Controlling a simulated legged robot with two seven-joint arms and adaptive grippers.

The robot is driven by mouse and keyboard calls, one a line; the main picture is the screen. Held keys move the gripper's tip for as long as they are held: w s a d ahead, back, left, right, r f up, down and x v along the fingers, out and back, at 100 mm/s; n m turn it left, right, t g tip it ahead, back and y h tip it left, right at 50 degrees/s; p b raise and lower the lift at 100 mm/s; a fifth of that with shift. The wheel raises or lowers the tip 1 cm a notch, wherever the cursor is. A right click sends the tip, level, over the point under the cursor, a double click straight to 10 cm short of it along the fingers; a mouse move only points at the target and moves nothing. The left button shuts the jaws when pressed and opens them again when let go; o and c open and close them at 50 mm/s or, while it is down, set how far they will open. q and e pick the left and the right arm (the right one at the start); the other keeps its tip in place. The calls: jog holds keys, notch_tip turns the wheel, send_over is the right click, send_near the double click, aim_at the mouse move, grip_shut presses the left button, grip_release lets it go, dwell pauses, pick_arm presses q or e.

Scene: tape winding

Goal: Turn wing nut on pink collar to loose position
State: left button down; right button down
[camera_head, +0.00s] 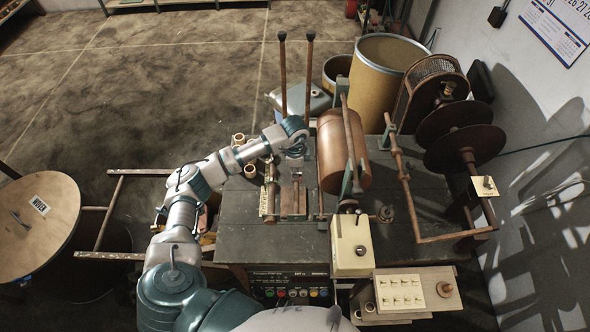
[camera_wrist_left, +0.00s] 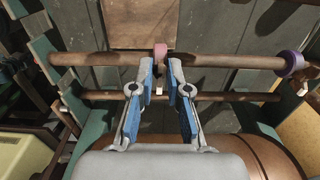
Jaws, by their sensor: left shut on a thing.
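The pink collar (camera_wrist_left: 160,52) sits around a brown horizontal rod (camera_wrist_left: 110,56) in the left wrist view. My left gripper (camera_wrist_left: 161,68) reaches this collar with its blue-padded fingers, one on each side just in front of it. They are shut on the wing nut, which is small and mostly hidden between the fingertips, so its angle cannot be told. In the head view my left gripper (camera_head: 295,153) is over the machine table, left of the copper-coloured drum. The collar is too small to make out there. My right gripper is not in view.
A purple collar (camera_wrist_left: 290,60) sits on the same rod at the right in the wrist view. In the head view the copper drum (camera_head: 335,160) stands close to my gripper. Two upright rods (camera_head: 310,75) rise behind it. A cream control box (camera_head: 351,240) stands at the table's front.

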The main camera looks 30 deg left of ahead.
pick_arm(q)
jog(key=shift+f, duration=0.1)
dwell(0.4)
jog(key=c, duration=1.2)
grip_release()
notch_tip(320, 180, up, 12)
jog(key=shift+f, duration=0.1)
